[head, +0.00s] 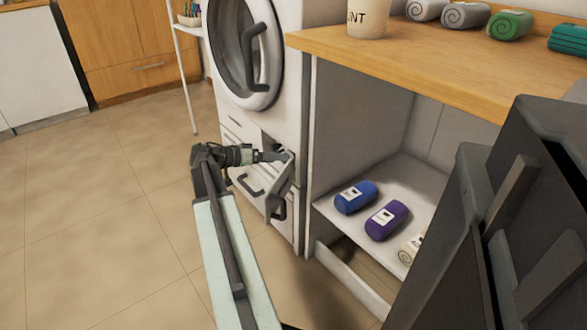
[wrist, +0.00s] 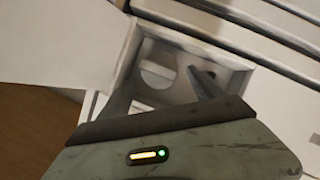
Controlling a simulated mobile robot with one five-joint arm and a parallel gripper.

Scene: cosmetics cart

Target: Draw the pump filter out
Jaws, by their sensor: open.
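The washing machine (head: 300,100) has a small open compartment low on its front, with its white flap (head: 281,182) swung open. In the wrist view the flap (wrist: 60,45) is at the left. Inside the recess is a round grey shape (wrist: 157,68), which looks like the pump filter; its details are blurred. My gripper (head: 283,157) is at the mouth of the compartment. My gripper is open and holds nothing visible. The head view hides the filter.
A wooden counter (head: 430,60) with a white cup (head: 368,18) and rolled towels stands at the right. Below it, a shelf holds a blue roll (head: 356,197) and a purple roll (head: 387,220). The tiled floor (head: 90,220) at the left is clear.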

